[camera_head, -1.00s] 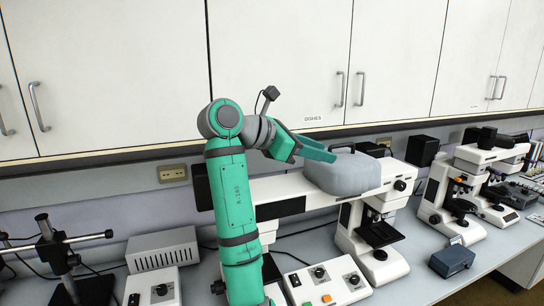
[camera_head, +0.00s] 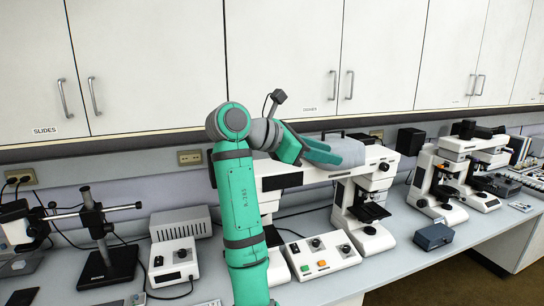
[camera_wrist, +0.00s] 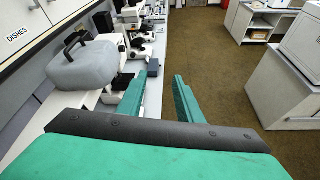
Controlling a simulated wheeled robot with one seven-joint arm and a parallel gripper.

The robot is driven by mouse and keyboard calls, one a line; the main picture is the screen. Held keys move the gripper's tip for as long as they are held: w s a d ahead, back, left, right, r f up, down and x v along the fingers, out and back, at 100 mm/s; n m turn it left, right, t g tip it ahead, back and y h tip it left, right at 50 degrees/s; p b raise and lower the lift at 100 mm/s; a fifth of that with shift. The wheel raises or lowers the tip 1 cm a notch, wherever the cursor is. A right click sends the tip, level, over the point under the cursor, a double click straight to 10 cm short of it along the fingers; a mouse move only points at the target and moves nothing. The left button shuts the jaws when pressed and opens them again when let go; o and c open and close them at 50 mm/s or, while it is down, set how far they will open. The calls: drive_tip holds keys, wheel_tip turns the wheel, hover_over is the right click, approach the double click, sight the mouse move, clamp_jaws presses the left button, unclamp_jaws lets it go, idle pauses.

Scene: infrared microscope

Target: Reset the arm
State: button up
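My arm is green and grey and rises in front of the bench in the head view, bent at a high elbow. My gripper (camera_head: 328,152) reaches to the right at its end, above the bench. In the wrist view my gripper (camera_wrist: 165,82) has its two green fingers apart with nothing between them. A grey rounded cover with a black handle (camera_wrist: 92,66) sits left of the fingers in the wrist view, apart from them. In the head view the grey cover (camera_head: 350,148) is partly hidden behind my gripper, on top of a white microscope (camera_head: 365,205).
White wall cabinets (camera_head: 285,60) hang close behind my arm. More microscopes (camera_head: 440,180) stand to the right, with a small blue-grey box (camera_head: 433,236). Control boxes (camera_head: 318,257) and a black stand (camera_head: 105,262) line the bench front. The wrist view shows open brown floor (camera_wrist: 230,75) to the right.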

drive_tip(key=w+a+f+t+y, duration=0.1)
drive_tip(key=w+f+t, duration=0.15)
drive_tip(key=f, duration=1.15)
drive_tip(key=w+a+f+t+y, duration=0.1)
drive_tip(key=w+f, duration=0.3)
drive_tip(key=f, duration=1)
drive_tip(key=s+a+f+m+t+y, duration=0.25)
drive_tip(key=s+f, duration=0.35)
drive_tip(key=f, duration=0.7)
drive_tip(key=s+a+f+m+t+y, duration=0.1)
drive_tip(key=s+a+f+y, duration=0.3)
drive_tip(key=f, duration=0.8)
drive_tip(key=s+a+f+m+y, duration=0.15)
drive_tip(key=s+f, duration=0.25)
drive_tip(key=s, duration=0.5)
drive_tip(key=s+a+f+m+t, duration=0.1)
drive_tip(key=s+f+m, duration=0.2)
drive_tip(key=s, duration=0.5)
drive_tip(key=s+a+f+m+y, duration=0.15)
drive_tip(key=s+f, duration=0.25)
drive_tip(key=s, duration=0.5)
drive_tip(key=s+r+m, duration=0.5)
drive_tip(key=s, duration=0.6)
drive_tip(key=s+r+m+t, duration=0.1)
drive_tip(key=s+r+m, duration=0.5)
drive_tip(key=s, duration=0.6)
drive_tip(key=shift+r+t+y, duration=0.25)
drive_tip(key=shift+t+y, duration=0.05)
drive_tip(key=shift+y, duration=0.15)
drive_tip(key=shift+a, duration=0.1)
